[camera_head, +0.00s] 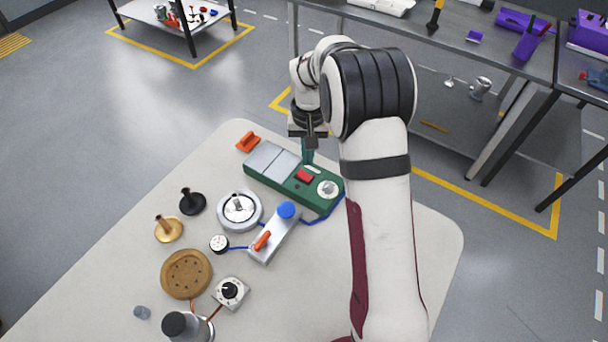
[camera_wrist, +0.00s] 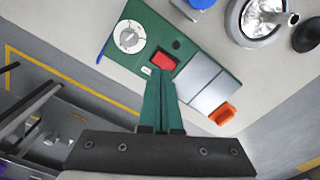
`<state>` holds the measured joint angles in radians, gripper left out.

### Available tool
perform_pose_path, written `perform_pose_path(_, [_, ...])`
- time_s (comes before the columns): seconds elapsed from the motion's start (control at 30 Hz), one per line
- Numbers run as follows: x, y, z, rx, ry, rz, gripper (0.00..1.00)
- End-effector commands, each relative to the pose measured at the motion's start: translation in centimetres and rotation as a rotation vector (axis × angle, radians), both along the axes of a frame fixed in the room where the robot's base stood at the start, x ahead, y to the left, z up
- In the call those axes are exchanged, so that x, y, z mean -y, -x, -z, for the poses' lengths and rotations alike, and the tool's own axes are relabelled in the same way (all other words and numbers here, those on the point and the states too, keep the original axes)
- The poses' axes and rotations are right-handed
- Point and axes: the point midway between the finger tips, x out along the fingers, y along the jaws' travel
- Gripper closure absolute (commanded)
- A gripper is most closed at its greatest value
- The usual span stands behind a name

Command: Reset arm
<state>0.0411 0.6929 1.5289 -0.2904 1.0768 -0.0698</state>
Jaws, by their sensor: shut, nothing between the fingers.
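My gripper (camera_head: 308,156) is over the back edge of a green housing (camera_head: 263,177) on the table. In the wrist view the two green fingers of my gripper (camera_wrist: 163,72) are together and empty, and their tips appear close to the red rocker part (camera_wrist: 162,61). I cannot tell whether they touch the housing. The green housing (camera_wrist: 143,57) bears a white dial (camera_head: 327,189), the red part (camera_head: 304,175) and grey plates (camera_head: 272,160). My arm hides part of the table to the right.
An orange piece (camera_head: 248,142) lies at the housing's left end. In front are a silver round housing (camera_head: 239,209), a grey block with a blue knob (camera_head: 286,210), a brown disc (camera_head: 186,273) and a black-knobbed box (camera_head: 230,291). A shelf bench (camera_head: 470,45) stands behind.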

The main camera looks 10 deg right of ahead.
Motion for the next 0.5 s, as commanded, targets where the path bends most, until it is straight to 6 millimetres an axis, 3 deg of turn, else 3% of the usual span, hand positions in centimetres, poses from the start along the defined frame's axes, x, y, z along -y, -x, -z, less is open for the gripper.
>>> perform_pose_path(0.2, [0.0,0.0,-1.8,0.001,0.000,0.001,1.00])
perform_pose_path(0.5, [0.0,0.0,-1.8,0.000,0.000,0.001,1.00])
